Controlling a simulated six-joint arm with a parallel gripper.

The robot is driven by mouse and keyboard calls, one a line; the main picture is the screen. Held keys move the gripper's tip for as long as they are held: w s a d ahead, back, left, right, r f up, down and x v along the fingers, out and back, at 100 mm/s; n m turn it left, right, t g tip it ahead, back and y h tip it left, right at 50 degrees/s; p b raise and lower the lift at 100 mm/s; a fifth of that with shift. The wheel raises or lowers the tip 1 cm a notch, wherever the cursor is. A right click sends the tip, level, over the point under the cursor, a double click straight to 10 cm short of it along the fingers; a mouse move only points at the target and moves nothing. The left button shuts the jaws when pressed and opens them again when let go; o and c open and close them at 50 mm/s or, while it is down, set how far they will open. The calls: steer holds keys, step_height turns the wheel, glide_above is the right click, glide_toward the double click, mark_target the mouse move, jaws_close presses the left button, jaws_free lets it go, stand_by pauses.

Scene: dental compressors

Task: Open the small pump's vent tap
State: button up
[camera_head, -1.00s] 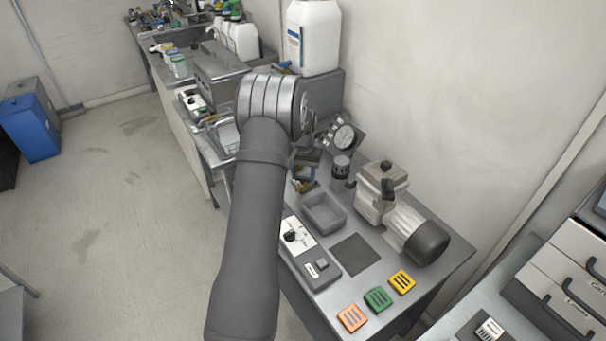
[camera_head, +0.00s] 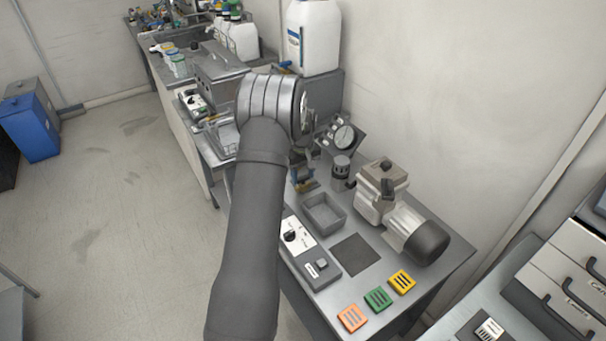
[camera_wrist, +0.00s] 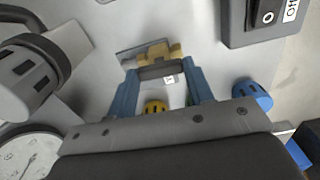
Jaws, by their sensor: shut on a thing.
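In the wrist view, my gripper (camera_wrist: 162,84) has its two blue-grey fingers on either side of a small brass tap (camera_wrist: 154,52) with a dark grey bar across it. It is shut on this tap's handle, low over the bench. The tap's base is partly hidden by the gripper. In the head view, the brass tap (camera_head: 306,186) shows just below my gripper (camera_head: 303,172), mostly hidden by the wrist. A beige and grey pump with a dark end cap (camera_head: 428,243) lies to the right, apart from the gripper.
A pressure gauge (camera_head: 345,136) and a dark grey cylinder (camera_head: 341,168) stand close to the gripper. A grey tray (camera_head: 324,226), a switch box (camera_head: 297,238) and coloured blocks (camera_head: 377,299) are nearer the front.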

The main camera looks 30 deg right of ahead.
mark_target(303, 177)
steer(key=shift+n, duration=0.3)
stand_by(0.4)
steer(key=o, duration=1)
steer(key=shift+r, duration=0.1)
step_height(303, 177, up, 17)
steer(key=shift+r, duration=0.15)
step_height(303, 177, down, 18)
steer(key=shift+r, duration=0.25)
